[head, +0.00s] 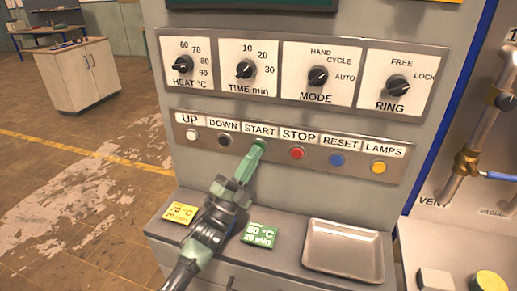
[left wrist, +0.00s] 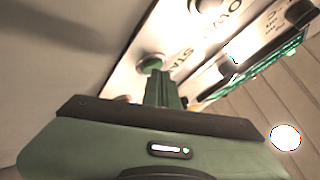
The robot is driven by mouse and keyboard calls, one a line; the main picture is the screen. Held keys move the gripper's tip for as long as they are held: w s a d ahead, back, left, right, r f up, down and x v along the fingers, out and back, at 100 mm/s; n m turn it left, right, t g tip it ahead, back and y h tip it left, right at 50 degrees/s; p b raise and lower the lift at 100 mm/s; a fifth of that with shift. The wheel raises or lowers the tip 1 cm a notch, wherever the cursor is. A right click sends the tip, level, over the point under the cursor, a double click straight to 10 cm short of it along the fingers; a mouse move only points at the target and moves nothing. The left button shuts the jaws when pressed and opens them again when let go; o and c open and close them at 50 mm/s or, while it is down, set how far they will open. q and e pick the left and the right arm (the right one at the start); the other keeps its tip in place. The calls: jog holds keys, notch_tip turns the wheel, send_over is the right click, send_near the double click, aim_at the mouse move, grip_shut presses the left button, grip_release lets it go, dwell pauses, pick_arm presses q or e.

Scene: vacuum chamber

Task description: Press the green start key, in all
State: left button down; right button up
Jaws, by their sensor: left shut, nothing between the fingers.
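The green start key (left wrist: 151,64) shows in the left wrist view as a round green button on the panel. In the head view its place under the START label (head: 259,130) is covered by my left gripper (head: 259,146). The left gripper is shut and empty, its green fingertips right at the key. In the left wrist view the fingers (left wrist: 165,80) reach up close beside the key. I cannot tell whether they touch it or whether it is pushed in. My right gripper is not in view.
The button strip also has a white UP button (head: 193,134), black DOWN button (head: 224,140), red STOP button (head: 297,153), blue RESET button (head: 337,159) and yellow LAMPS button (head: 378,167). Knobs sit above. A metal tray (head: 343,276) and two cards lie on the ledge below.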

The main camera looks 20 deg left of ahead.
pick_arm(q)
jog(key=shift+w, duration=0.15)
dwell(0.4)
jog(key=shift+s+p, duration=0.35)
jog(key=shift+s, duration=0.55)
jog(key=s+p, duration=0.2)
jog(key=s, duration=0.3)
jog(key=shift+a, duration=0.15)
dwell(0.4)
